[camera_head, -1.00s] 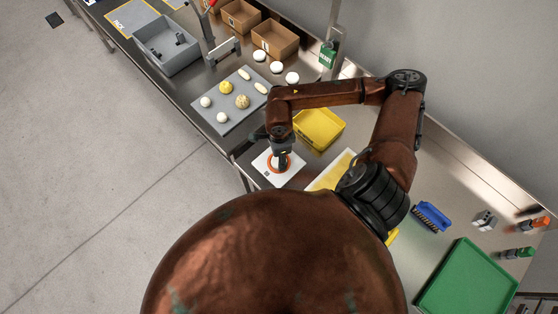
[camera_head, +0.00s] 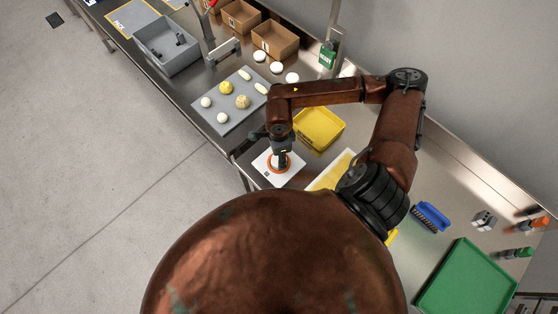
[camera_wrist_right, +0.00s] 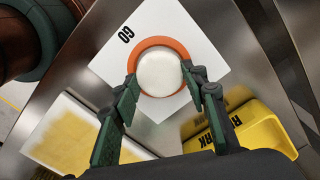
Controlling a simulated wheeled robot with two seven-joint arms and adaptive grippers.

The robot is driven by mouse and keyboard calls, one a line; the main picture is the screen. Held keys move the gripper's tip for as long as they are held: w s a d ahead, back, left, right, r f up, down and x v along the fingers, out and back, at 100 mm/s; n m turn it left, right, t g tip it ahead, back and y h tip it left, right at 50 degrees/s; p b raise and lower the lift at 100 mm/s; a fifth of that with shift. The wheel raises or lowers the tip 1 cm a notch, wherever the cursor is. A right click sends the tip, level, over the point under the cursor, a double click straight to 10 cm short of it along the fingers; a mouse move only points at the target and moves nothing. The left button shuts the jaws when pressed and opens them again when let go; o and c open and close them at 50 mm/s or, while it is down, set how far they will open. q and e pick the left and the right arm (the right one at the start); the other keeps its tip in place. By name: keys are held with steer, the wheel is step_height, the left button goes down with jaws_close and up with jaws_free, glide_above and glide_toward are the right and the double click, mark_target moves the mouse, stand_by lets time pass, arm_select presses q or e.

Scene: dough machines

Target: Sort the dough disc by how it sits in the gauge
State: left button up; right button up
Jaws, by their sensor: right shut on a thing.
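The dough disc (camera_wrist_right: 160,73) is round and pale white. In the right wrist view it shows inside the outline of the orange gauge ring (camera_wrist_right: 148,43), with orange visible around its far side. I cannot tell whether it rests in the ring or is held just above it. My left gripper is not in view.
A yellow bin (camera_head: 319,128), partly lettered in the wrist view, stands beside the gauge. A white-and-yellow board (camera_wrist_right: 75,135) lies on the other side. A grey tray with several dough pieces (camera_head: 225,118), cardboard boxes (camera_head: 276,40) and a green tray (camera_head: 466,285) stand farther off.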

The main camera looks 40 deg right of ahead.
steer(key=shift+r, duration=0.2)
steer(key=shift+r+p, duration=1.2)
steer(key=shift+r, duration=1.1)
